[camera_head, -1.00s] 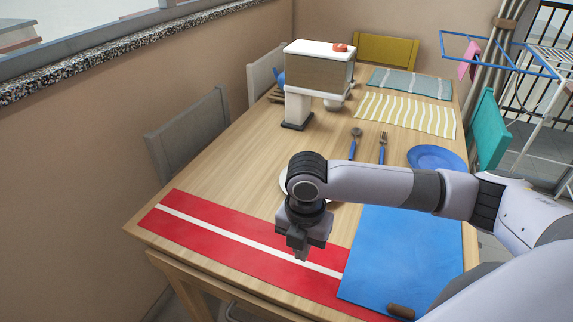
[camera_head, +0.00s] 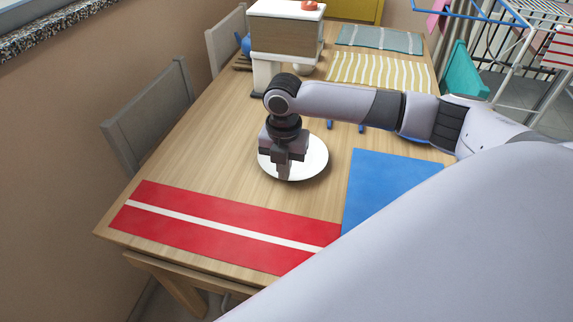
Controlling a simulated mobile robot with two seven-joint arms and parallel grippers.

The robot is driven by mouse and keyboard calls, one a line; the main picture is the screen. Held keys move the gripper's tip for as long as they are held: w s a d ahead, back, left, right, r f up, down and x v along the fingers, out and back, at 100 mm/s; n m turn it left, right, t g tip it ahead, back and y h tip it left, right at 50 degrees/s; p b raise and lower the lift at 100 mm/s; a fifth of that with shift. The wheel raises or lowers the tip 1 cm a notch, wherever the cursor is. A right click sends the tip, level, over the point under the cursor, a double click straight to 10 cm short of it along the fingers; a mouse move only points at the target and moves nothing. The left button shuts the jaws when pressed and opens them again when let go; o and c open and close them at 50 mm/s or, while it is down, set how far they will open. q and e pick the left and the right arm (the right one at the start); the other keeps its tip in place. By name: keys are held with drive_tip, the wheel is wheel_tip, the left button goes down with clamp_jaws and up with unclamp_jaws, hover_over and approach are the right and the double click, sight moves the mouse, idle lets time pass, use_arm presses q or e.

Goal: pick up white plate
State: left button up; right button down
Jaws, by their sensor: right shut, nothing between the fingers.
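The white plate (camera_head: 310,165) is a round dish lying flat on the wooden table, just behind the red cloth. My right gripper (camera_head: 284,176) is over the plate's left part, pointing down, with its fingers shut and empty. The gripper and wrist hide part of the plate. I cannot tell whether the fingertips touch it. My left gripper is not in view.
A red cloth with a white stripe (camera_head: 225,224) and a blue mat (camera_head: 385,185) lie in front and to the right. A box on a stand (camera_head: 286,38) is behind. Striped cloths (camera_head: 380,72) lie farther back. Bare wood (camera_head: 200,150) lies left of the plate.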

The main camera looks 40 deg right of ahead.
drive_tip(key=shift+w+d+f, duration=0.5)
drive_tip(key=shift+w+d, duration=0.2)
drive_tip(key=shift+d, duration=0.15)
drive_tip(key=shift+f, duration=0.3)
drive_tip(key=shift+f, duration=0.1)
